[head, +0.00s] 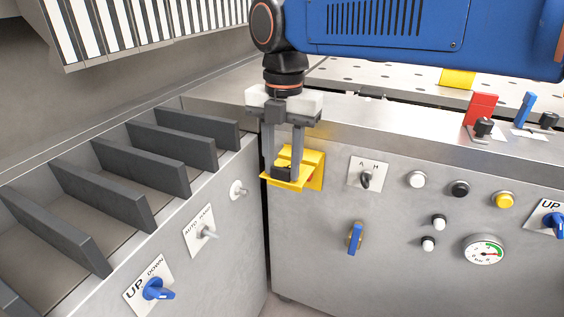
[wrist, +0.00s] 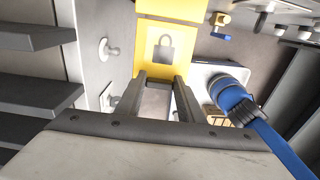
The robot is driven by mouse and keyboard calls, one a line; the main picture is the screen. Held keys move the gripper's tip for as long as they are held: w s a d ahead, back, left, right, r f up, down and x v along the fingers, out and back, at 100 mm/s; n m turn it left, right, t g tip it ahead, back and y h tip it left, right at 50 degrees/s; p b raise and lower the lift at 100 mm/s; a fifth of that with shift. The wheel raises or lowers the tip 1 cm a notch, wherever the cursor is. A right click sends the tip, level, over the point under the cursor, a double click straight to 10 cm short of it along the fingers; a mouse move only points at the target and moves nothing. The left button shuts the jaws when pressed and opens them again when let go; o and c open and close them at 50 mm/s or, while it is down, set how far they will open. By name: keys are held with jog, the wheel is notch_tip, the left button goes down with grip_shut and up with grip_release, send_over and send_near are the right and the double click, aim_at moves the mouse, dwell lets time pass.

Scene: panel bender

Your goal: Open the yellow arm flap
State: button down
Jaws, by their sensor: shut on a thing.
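The yellow arm flap (head: 313,166) is on the upper left of the grey front panel. Its yellow lower part (head: 285,184) stands out from the panel, with a bit of red showing behind it. My gripper (head: 283,170) points down at the flap, its fingers on either side of a small dark piece at the flap, and it is shut on the flap. The exact contact is partly hidden by the fingers.
A blue-handled valve (head: 355,238) and an A/H selector (head: 367,175) sit right of the flap, with buttons and a gauge (head: 485,250) beyond. At left, a side unit has dark fins (head: 110,195), a toggle (head: 238,191) and a blue UP/DOWN knob (head: 155,289).

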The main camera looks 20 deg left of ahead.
jog(key=c, duration=1.2)
grip_release()
jog(key=shift+w, duration=0.25)
notch_tip(320, 180, up, 17)
jog(key=shift+w+r, duration=0.15)
jog(key=shift+w, duration=0.1)
